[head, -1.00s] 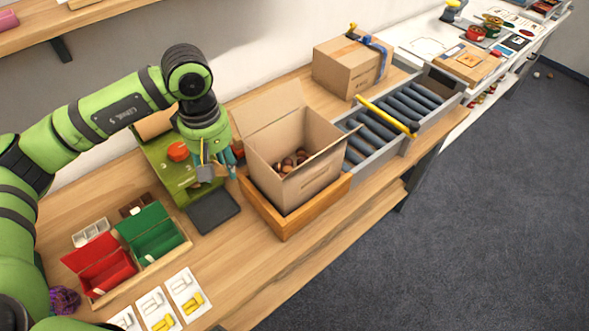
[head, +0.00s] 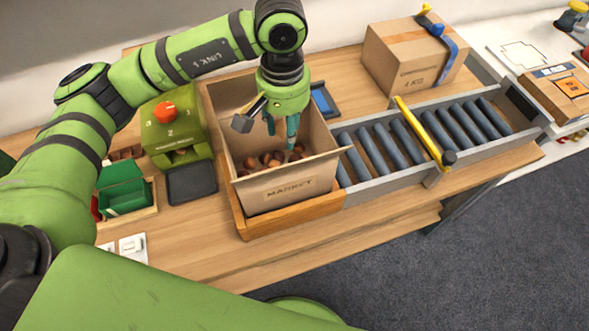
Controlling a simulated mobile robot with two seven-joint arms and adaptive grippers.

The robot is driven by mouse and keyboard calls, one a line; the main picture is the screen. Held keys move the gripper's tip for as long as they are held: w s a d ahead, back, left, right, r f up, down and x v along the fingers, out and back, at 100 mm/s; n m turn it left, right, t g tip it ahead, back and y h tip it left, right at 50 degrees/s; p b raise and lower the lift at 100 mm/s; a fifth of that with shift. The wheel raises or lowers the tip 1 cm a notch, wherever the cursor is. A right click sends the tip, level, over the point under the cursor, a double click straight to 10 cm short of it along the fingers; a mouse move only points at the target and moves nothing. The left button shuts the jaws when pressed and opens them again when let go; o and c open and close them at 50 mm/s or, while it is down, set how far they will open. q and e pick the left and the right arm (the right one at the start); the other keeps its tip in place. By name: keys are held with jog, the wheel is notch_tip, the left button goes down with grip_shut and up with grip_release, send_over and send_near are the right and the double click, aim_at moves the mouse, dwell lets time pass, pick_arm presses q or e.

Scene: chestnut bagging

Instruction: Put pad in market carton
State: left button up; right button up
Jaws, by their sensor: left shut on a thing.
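The market carton (head: 255,195) is an open brown box with raised flaps and "MARKET" on its front, holding several brown chestnuts (head: 267,158). It stands in a wooden tray (head: 305,214). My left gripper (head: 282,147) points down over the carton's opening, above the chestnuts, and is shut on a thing. The held thing is mostly hidden by the teal fingers; I take it for the pad, but its outline cannot be made out. My right gripper is not in view.
A green machine with an orange knob (head: 164,112) and a dark plate (head: 192,184) stand left of the carton. A dark tray with a blue inside (head: 322,101) lies behind it. The roller conveyor (head: 400,140) with a yellow bar (head: 420,132) and a taped box (head: 410,58) are right.

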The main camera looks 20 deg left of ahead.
aim_at(292, 161)
pick_arm(q)
jog(key=shift+w+d+f+b, duration=0.35)
jog(key=shift+d+f, duration=0.2)
jog(key=shift+f, duration=0.25)
jog(key=shift+s+a+f, duration=0.25)
jog(key=shift+s+f, duration=0.15)
jog(key=shift+f, duration=0.05)
notch_tip(292, 161, down, 8)
jog(key=p, duration=0.3)
jog(key=shift+w+d+f, duration=0.1)
jog(key=shift+d, duration=0.05)
jog(key=shift+w+f, duration=0.1)
jog(key=shift+f, duration=0.6)
jog(key=o, duration=0.7)
jog(key=shift+r, duration=0.1)
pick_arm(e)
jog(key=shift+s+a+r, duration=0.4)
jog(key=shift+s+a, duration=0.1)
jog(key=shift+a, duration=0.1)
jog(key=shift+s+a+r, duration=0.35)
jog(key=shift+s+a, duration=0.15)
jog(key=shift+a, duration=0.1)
